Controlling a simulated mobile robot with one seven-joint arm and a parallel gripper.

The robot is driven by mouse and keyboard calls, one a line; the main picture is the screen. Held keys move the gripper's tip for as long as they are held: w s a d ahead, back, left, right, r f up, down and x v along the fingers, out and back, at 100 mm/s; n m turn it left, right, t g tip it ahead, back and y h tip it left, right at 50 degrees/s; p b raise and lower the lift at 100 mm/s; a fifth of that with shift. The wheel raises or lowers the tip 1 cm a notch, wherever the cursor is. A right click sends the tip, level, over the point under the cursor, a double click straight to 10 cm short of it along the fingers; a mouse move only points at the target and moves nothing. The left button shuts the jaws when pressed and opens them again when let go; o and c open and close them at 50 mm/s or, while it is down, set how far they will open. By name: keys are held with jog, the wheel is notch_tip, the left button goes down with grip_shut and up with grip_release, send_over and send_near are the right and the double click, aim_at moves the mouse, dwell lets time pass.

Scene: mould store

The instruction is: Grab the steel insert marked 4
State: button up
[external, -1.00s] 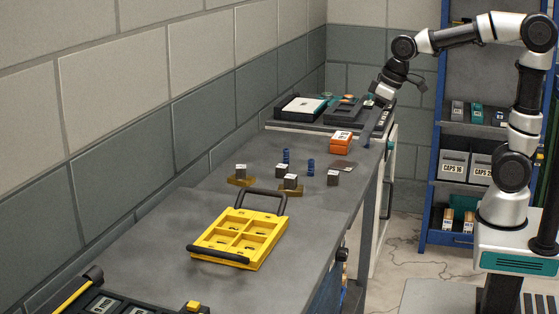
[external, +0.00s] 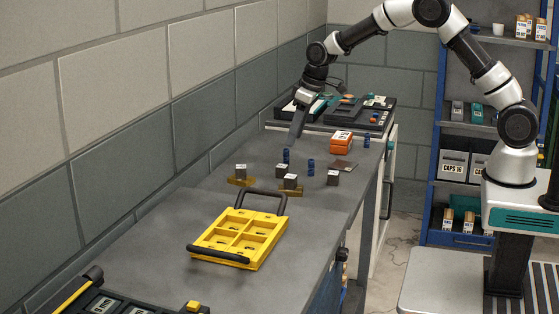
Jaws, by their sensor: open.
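Several small grey steel inserts with white labels stand on the grey bench: one at left (external: 241,170) on a brass-coloured block, one behind (external: 281,170), one in front (external: 291,181) on another brass-coloured block, and one at right (external: 333,177). The marks on their labels are too small to read, so I cannot tell which is marked 4. My gripper (external: 294,141) points down over the bench, behind the inserts and apart from them. It is open and holds nothing visible.
Blue cylinders (external: 311,166) stand among the inserts, with an orange box (external: 341,145) behind right. A yellow compartment tray (external: 260,262) with black handles lies in front. Dark trays (external: 345,114) sit at the back. The wall borders the bench's left side.

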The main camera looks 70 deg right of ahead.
send_over(282, 166)
jog(key=s, duration=0.3)
notch_tip(282, 166, down, 5)
jog(key=shift+w+x, duration=0.25)
jog(key=shift+x, duration=1.1)
jog(key=shift+w+x, duration=0.2)
jog(key=shift+x, duration=1.1)
jog(key=shift+r, duration=0.2)
jog(key=shift+c, duration=0.4)
grip_shut()
